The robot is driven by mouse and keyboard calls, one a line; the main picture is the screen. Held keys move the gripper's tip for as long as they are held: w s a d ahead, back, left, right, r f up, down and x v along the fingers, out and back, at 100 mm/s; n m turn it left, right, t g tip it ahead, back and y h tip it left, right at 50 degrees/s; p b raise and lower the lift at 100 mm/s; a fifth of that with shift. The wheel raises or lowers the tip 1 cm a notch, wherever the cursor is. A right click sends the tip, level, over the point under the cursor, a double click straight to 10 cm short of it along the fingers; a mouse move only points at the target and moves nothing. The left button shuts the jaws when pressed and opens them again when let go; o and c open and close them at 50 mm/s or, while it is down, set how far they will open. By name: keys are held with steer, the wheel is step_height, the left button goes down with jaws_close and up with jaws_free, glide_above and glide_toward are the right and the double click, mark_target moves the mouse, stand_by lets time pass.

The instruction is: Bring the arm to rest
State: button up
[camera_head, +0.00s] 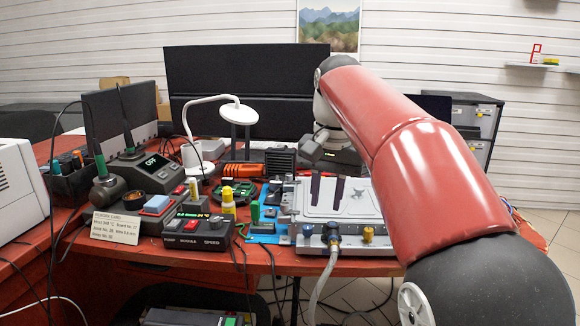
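My red arm reaches in from the lower right and bends down behind the cold plate. My gripper (326,202) shows as two dark fingers pointing down in front of the pale metal cold plate (358,205). The fingers stand apart with nothing seen between them. I cannot tell how high they are above the plate. A grey hose (322,285) hangs from a connector (333,238) on the plate's front edge. A brass fitting (367,234) sits right of it, with no hose seen on it. My arm hides the plate's right side.
Dark monitors (235,75) stand behind. Free floor (555,235) shows at the right.

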steer(key=s+d+f+n+t, duration=0.2)
steer(key=s+d+f, duration=0.1)
steer(key=s+f, duration=0.5)
steer(key=s+d+f+n+t, duration=0.1)
steer(key=s+d+f+t, duration=0.2)
steer(key=s+f, duration=0.6)
steer(key=s+d, duration=0.1)
steer(key=s, duration=0.4)
steer(key=shift+n, duration=0.4)
